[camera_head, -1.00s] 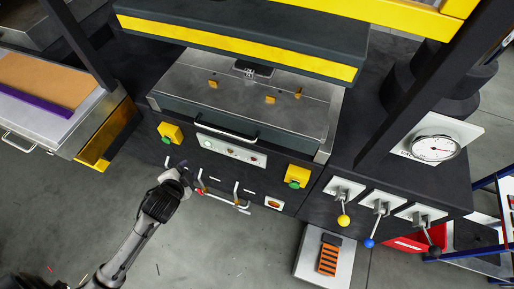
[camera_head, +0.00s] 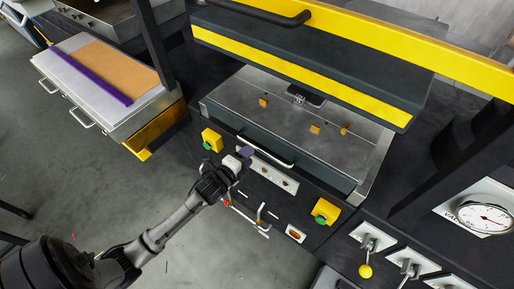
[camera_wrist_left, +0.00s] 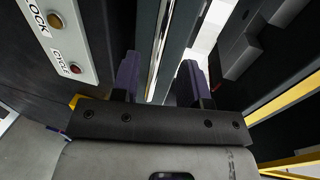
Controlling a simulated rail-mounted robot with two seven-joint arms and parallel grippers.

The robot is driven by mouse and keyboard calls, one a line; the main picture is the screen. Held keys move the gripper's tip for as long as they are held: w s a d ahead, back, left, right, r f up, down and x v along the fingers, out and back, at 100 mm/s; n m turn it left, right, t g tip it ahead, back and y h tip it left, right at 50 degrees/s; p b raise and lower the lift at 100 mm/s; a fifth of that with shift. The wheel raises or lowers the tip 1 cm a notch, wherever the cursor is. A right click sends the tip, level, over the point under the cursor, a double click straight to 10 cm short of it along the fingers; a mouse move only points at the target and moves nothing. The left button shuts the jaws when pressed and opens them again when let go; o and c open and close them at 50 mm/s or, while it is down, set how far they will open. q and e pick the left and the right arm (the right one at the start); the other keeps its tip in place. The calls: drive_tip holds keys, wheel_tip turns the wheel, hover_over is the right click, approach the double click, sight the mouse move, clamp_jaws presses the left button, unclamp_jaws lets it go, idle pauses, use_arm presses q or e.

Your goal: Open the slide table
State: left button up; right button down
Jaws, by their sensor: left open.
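The slide table (camera_head: 285,120) is a grey metal plate with small brass-coloured pins, under the dark press head with a yellow stripe. Its bar handle (camera_head: 268,152) runs along its dark front. My left gripper (camera_head: 243,157) is close to the handle's left end, above the control panel. In the left wrist view my left gripper (camera_wrist_left: 158,80) shows its two purple fingers apart. A shiny metal edge and dark slab lie between or beyond them; I cannot tell whether the fingers straddle the handle. My right gripper is not in view.
The control panel (camera_head: 270,172) is just below the handle, with yellow button boxes (camera_head: 211,140) (camera_head: 325,211) on either side. A bent-rod rack (camera_head: 248,218) is below. Levers with a yellow knob (camera_head: 365,271) and a gauge (camera_head: 487,219) are at right. A tray unit (camera_head: 105,107) stands at left.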

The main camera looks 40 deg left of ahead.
sight(257, 146)
use_arm(q)
drive_tip(key=shift+x, duration=3)
drive_tip(key=shift+c, duration=0.4)
clamp_jaws()
